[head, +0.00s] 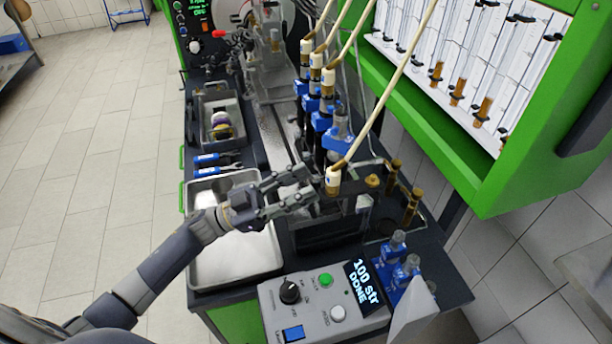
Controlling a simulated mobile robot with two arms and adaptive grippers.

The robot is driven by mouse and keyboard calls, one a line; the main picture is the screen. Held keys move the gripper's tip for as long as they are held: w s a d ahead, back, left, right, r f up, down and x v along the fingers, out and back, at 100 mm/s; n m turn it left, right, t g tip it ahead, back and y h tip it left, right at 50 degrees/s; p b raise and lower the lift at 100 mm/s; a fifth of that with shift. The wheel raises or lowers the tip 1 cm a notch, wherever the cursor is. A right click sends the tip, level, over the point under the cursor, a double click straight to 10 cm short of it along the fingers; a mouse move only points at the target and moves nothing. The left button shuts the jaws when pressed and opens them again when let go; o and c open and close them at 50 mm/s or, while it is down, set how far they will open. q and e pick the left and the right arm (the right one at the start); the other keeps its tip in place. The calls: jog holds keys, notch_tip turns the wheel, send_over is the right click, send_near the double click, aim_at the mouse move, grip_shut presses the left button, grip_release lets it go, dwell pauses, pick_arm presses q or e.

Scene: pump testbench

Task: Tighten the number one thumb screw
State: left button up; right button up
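My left gripper (312,185) reaches in from the left over the front of the bench. Its two fingers are apart with a gap between them, and nothing clearly shows in the gap. The fingertips are just left of a cream-coloured hose end (333,181) at the front of the pump row. A round brass-coloured knob (373,181) lies right of that hose end, apart from the fingers. No number shows on it, so I cannot tell which part is the number one thumb screw. My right gripper is not in view.
A control box (313,308) with a display reading "100 str DONE" stands at the front. A metal tray (235,268) lies under my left arm. Blue-handled tools (207,161) lie behind it. A green-framed panel (470,170) with glass tubes overhangs the right side.

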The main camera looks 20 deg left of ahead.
pick_arm(q)
jog(key=shift+w+d+r, duration=0.25)
jog(key=shift+w+d, duration=0.1)
jog(key=shift+d, duration=0.25)
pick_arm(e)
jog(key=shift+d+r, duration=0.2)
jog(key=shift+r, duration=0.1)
pick_arm(q)
grip_shut()
